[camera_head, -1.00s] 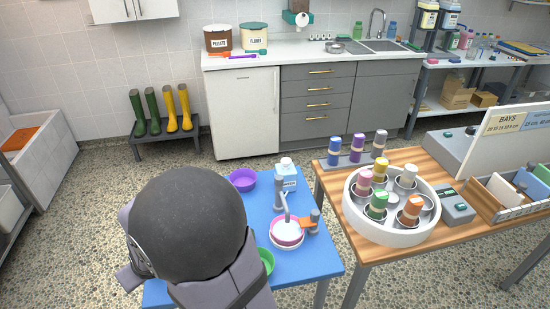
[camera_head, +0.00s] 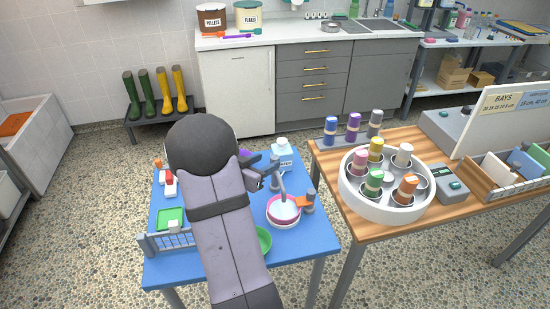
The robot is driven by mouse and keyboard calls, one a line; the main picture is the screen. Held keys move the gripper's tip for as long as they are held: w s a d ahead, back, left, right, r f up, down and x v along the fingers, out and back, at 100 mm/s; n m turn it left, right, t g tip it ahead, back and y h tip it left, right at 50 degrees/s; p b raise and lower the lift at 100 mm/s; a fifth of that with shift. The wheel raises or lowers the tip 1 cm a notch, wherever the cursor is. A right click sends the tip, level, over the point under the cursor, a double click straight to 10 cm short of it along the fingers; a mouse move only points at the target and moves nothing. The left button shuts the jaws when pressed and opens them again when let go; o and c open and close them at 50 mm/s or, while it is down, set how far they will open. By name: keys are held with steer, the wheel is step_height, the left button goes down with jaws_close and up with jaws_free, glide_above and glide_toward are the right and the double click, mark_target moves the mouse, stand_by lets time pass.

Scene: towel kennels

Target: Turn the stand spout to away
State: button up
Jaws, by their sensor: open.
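The stand (camera_head: 275,179) is a grey post on the blue table, just behind a pink-and-white bowl. Its thin grey spout (camera_head: 283,191) slants toward the front, over the bowl (camera_head: 284,219). My gripper (camera_head: 266,172) is open and empty, close to the left of the post, with its fingers pointing right toward it. In this view I cannot tell whether a finger touches the post. My arm hides part of the table to the left.
A white-and-blue bottle (camera_head: 282,154) stands right behind the post. An orange-handled grey piece (camera_head: 306,202) stands right of the bowl. A green bowl (camera_head: 264,239) sits in front, partly behind my arm. A purple bowl is mostly hidden. A round white carousel (camera_head: 378,206) stands on the wooden table.

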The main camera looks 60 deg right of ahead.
mark_target(274, 158)
steer(key=shift+p+x, duration=0.5)
steer(key=shift+x, duration=3.1)
jaws_close()
